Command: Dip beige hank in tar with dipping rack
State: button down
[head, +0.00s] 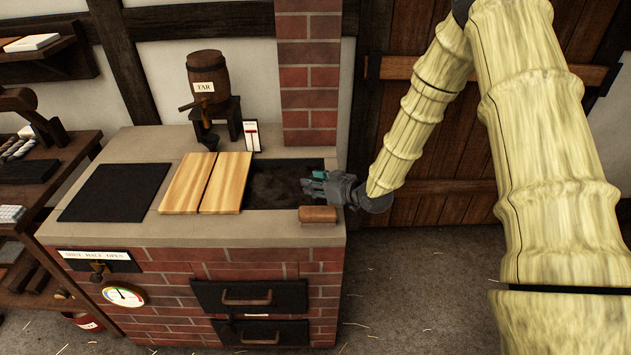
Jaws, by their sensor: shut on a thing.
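My gripper (313,183) is at the right end of the open tar trough (273,185), low over its dark inside. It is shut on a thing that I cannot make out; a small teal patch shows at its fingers. The trough's left part is covered by two pale wooden boards (205,183) lying side by side. I cannot make out a beige hank or a dipping rack.
A barrel labelled TAR (205,77) stands on a dark stand behind the trough. A brown block (318,214) lies on the front right rim, close to my gripper. A dark plate (115,192) lies at left. Shelves (35,165) stand further left; a brick pillar (309,75) rises behind.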

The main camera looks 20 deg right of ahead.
jog(key=shift+s+f, duration=0.15)
jog(key=shift+f, duration=0.1)
jog(key=c, duration=1.2)
grip_release()
jog(key=shift+o, duration=1.1)
jog(key=shift+r, duration=0.1)
jog(key=v, duration=1.1)
jog(key=shift+s+d, duration=0.2)
jog(key=shift+s, duration=0.1)
jog(key=shift+r, duration=0.1)
